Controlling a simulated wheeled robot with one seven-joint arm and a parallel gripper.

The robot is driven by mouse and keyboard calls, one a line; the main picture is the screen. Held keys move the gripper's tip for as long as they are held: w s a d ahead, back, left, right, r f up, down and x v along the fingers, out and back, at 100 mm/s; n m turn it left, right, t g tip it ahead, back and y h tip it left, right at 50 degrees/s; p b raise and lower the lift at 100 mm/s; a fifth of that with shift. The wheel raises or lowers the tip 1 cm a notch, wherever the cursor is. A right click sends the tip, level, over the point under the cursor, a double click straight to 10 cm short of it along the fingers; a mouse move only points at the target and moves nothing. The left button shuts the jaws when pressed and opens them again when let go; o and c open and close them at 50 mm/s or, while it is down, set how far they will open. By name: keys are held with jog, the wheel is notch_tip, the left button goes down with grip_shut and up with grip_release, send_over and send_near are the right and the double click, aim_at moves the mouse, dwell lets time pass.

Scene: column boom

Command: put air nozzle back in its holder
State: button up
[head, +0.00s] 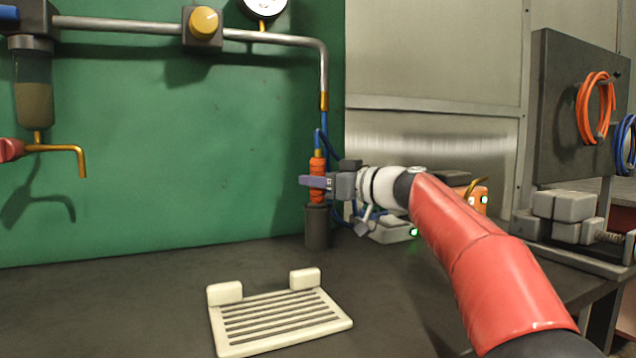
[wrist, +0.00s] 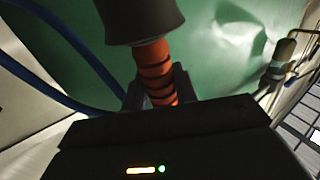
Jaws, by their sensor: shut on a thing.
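The air nozzle (head: 317,166) has an orange ribbed grip and a blue hose at its top. It stands upright at the mouth of a dark grey cylindrical holder (head: 317,228) on the bench, by the green wall. My gripper (head: 318,183) reaches it from the right and is shut on the orange grip. In the wrist view the orange grip (wrist: 157,70) lies between the fingers and runs up to the holder (wrist: 140,18). The nozzle's tip is hidden, and I cannot tell how deep it sits.
A cream slatted tray (head: 280,318) lies on the bench in front. A grey pipe (head: 130,25) with a yellow knob (head: 203,22) runs along the wall. A small device with a green light (head: 395,232) sits behind my arm. The bench at left is clear.

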jog(key=shift+f+b, duration=0.2)
jog(key=shift+b, duration=0.1)
jog(key=o, duration=1.1)
jog(key=shift+r, duration=0.2)
jog(key=shift+s+d, duration=0.1)
jog(key=shift+d, duration=0.05)
jog(key=b+v, duration=0.2)
jog(key=v, duration=0.9)
jog(key=shift+s+d+b, duration=0.25)
jog(key=shift+b, duration=0.15)
